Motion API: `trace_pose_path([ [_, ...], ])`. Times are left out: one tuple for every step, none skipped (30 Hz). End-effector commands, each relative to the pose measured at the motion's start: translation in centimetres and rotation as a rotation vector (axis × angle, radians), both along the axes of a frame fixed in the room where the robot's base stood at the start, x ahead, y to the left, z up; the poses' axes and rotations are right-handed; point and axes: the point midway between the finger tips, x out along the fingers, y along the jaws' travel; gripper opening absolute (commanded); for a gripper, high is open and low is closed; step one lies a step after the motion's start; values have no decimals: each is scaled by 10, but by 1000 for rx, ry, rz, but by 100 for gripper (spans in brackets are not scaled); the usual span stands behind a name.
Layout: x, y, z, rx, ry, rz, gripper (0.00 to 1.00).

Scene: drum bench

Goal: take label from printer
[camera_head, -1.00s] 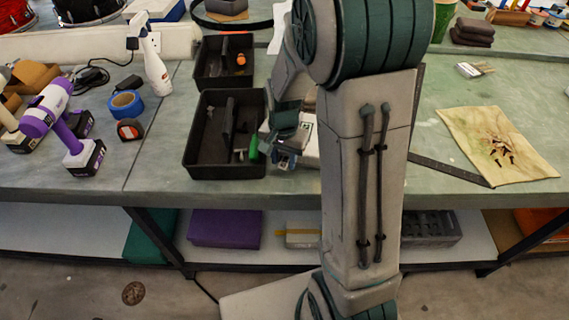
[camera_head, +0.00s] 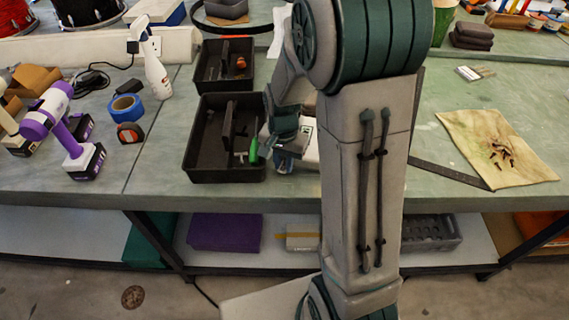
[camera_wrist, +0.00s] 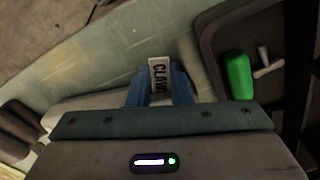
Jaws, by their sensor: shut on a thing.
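In the head view my gripper (camera_head: 281,158) is low over the bench, just right of the front black tray. The printer (camera_head: 309,150) appears to be the white box beside my gripper, mostly hidden behind my arm. The label cannot be made out in the head view. Whether the label still touches the printer cannot be told.
The front black tray (camera_head: 196,158) holds a green-handled tool (camera_head: 253,150) and small parts, close on the left. It has a raised middle handle. A second black tray (camera_head: 206,68) stands behind. A stained cloth (camera_head: 470,125) lies right. The bench's front edge is near.

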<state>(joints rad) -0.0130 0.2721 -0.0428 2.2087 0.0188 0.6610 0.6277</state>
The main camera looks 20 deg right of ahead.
Motion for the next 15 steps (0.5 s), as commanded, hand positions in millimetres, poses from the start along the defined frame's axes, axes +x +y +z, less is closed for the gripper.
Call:
trace_pose_path([
  [-1,1,0,0,0,1,11],
  [-1,1,0,0,0,1,11],
  [-2,2,0,0,0,1,11],
  [-2,2,0,0,0,1,11],
  [-3,2,0,0,0,1,11],
  [-3,3,0,0,0,1,11],
  [-4,3,0,0,0,1,11],
  [-4,4,0,0,0,1,11],
  [-5,4,0,0,0,1,11],
  [-5,4,0,0,0,1,11],
  [-6,5,0,0,0,1,11],
  [-6,5,0,0,0,1,11],
  [-7,6,0,0,0,1,11],
  [-7,6,0,0,0,1,11],
  [-8,7,0,0,0,1,11],
])
